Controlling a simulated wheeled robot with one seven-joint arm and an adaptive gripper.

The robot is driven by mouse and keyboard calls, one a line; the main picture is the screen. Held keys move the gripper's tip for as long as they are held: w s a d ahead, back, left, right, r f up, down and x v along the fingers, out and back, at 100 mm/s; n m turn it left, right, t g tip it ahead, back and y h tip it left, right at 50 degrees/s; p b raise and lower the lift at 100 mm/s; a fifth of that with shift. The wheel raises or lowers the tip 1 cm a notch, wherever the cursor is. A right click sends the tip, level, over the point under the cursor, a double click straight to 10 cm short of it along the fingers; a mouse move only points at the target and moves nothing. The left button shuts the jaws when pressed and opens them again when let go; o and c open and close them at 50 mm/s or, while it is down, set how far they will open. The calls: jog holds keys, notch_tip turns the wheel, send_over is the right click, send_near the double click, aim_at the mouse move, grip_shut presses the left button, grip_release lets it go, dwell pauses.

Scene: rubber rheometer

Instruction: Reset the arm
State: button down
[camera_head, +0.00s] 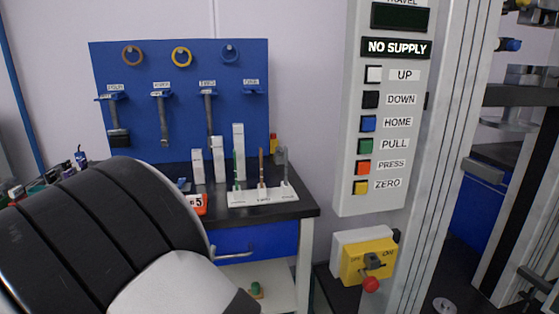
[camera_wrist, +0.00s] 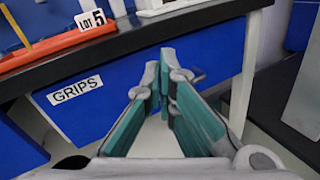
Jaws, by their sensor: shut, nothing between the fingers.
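My gripper (camera_wrist: 161,72) shows in the wrist view with its two teal-lined fingers drawn together at the tips and nothing between them. It points at a blue drawer front (camera_wrist: 100,72) labelled GRIPS, below the bench's dark edge. A drawer handle (camera_wrist: 198,78) shows just beside the fingertips; I cannot tell whether they touch. In the head view, my arm fills the lower left, and the fingers are hidden or out of frame.
The bench (camera_head: 300,208) holds a white rack (camera_head: 262,197) of upright strips and an orange LOT 5 tray (camera_wrist: 60,45). A blue tool board (camera_head: 185,110) stands behind. Right are a NO SUPPLY button panel (camera_head: 350,195) and a yellow switch box (camera_head: 352,262).

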jog(key=d+r+m+g+h, duration=0.3)
jog(key=d+r+m+h, duration=0.15)
jog(key=d, duration=0.65)
jog(key=d+r+m+g+h, duration=0.3)
jog(key=d+r+m, duration=0.25)
jog(key=d, duration=0.55)
jog(key=s+d+r+m+g, duration=0.2)
jog(key=s+d+m+g, duration=0.3)
jog(key=s+d, duration=0.3)
jog(key=s+d+r+m+g, duration=0.2)
jog(key=s+d+m+g, duration=0.3)
jog(key=d, duration=0.5)
jog(key=s+a+f+m+y, duration=0.15)
jog(key=s+m+y, duration=0.95)
jog(key=s, duration=1.1)
notch_tip(320, 180, up, 19)
jog(key=a+t+p, duration=0.1)
jog(key=t+p, duration=0.1)
jog(key=p, duration=1.5)
jog(key=shift+s+r+t, duration=0.15)
jog(key=shift+s+t, duration=0.1)
jog(key=shift+t, duration=0.15)
jog(key=shift+a+h, duration=0.1)
jog(key=shift+h, duration=0.15)
